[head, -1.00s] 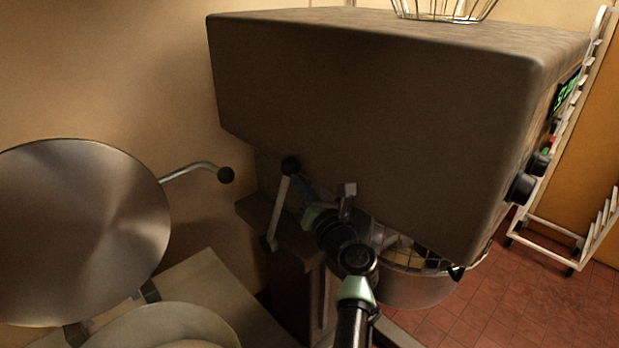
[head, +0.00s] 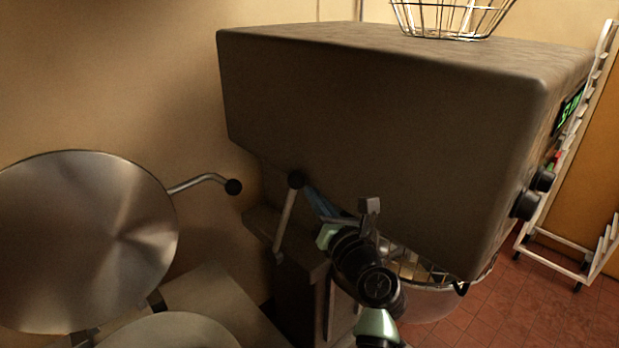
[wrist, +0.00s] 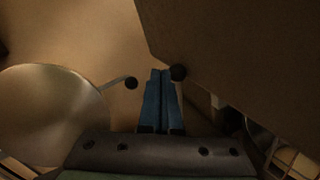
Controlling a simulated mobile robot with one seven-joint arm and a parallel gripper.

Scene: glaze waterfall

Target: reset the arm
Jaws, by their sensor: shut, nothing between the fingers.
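My gripper (head: 312,193) has blue fingers, partly hidden behind my wrist in the head view. It is under the mixer's overhanging head, near the lever with a black ball knob (head: 296,180). In the wrist view, the blue fingers of my gripper (wrist: 161,74) lie side by side, shut and empty. The black knob (wrist: 179,73) shows just right of the fingertips there; I cannot tell if they touch it. The big grey-brown mixer (head: 380,120) fills the middle of the head view.
A metal bowl with a wire guard (head: 420,272) sits under the mixer, right of my arm. A round steel lid (head: 85,240) with a knobbed handle (head: 205,181) stands at left. A wire basket (head: 455,20) rests on top. A white rack (head: 560,262) stands right on red tiles.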

